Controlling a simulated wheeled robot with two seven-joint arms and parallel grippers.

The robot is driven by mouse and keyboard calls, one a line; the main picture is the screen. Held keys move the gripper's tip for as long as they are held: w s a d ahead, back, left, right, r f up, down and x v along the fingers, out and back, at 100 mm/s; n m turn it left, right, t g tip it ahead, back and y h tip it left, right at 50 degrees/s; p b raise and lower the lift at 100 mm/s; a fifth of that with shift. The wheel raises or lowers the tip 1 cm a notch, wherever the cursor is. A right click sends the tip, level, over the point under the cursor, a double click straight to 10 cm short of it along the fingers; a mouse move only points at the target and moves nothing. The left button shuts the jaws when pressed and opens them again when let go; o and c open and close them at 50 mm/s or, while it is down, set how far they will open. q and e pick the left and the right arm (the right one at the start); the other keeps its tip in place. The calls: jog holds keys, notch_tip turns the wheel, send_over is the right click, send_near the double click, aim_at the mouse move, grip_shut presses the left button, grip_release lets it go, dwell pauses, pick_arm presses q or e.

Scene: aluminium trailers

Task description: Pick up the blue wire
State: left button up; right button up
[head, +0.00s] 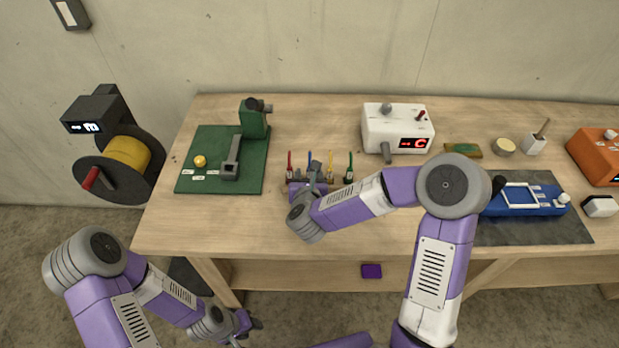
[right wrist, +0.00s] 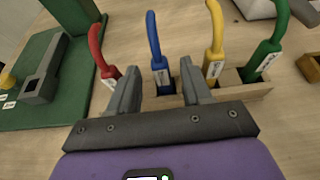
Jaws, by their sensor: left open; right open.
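The blue wire (head: 309,157) stands upright in a small wooden holder (right wrist: 228,80) on the bench, between a red wire (head: 289,162) and a yellow wire (head: 331,165). My right gripper (head: 313,178) is open just in front of the holder. My left gripper (head: 247,323) is open and empty, low in front of the bench.
A green wire (head: 350,165) stands at the holder's right end. A green board (head: 200,150) with a fixture lies to the left. A white control box (head: 397,128) stands behind on the right. A blue device (head: 530,203) lies on a dark mat (head: 480,234). A yellow spool (head: 128,155) hangs left.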

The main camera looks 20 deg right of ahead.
aim_at(310, 174)
jog(key=shift+x, duration=1.95)
jog(key=shift+s+d, duration=0.1)
grip_shut()
jog(key=shift+r, duration=0.1)
